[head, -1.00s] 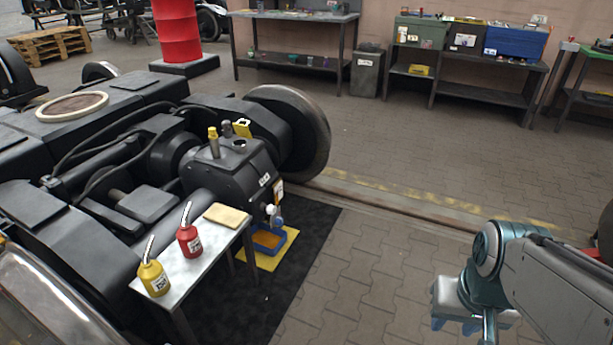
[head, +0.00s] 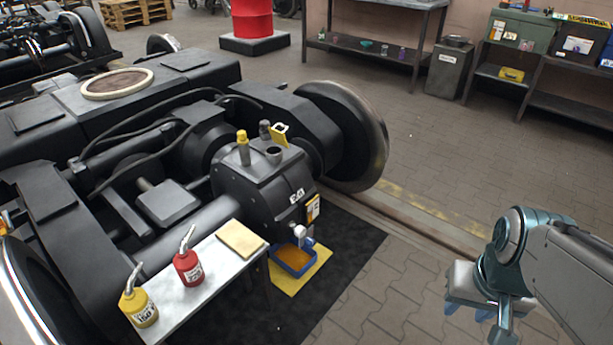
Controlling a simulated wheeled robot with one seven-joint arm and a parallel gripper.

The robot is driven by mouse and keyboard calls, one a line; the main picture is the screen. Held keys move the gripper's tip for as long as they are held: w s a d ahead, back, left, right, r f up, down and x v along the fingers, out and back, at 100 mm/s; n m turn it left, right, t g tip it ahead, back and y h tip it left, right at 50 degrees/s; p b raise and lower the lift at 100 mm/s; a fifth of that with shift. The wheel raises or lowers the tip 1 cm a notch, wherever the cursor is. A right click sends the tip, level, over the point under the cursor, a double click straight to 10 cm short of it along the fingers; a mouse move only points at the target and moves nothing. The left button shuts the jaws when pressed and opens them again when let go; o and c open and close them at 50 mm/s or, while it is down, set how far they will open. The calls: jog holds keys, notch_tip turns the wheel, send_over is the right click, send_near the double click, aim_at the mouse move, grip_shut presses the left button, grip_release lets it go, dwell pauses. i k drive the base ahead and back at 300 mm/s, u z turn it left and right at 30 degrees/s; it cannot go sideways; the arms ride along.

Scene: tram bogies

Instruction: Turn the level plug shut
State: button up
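The black gearbox (head: 262,188) sits on the bogie beside the wheel. On its end face above the tray is a small pale fitting with a blue part (head: 303,236), probably the level plug; its turn position is too small to tell. A yellow-capped post (head: 243,148), a dark post and an open filler hole with a yellow flap (head: 279,134) are on top. My gripper (head: 475,309) hangs at the lower right, well apart from the gearbox, with blue fingertips pointing down. Its opening is hard to make out.
A blue tray (head: 293,262) with amber liquid stands on a yellow mat (head: 300,282) below the fitting. A small table (head: 215,262) holds a red can (head: 188,267), a yellow can (head: 139,308) and a tan cloth (head: 241,239). Paved floor (head: 385,290) is clear between my arm and the gearbox.

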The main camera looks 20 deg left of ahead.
aim_at(300, 231)
jog(key=u, duration=0.8)
jog(key=i, duration=0.8)
jog(key=u, duration=0.8)
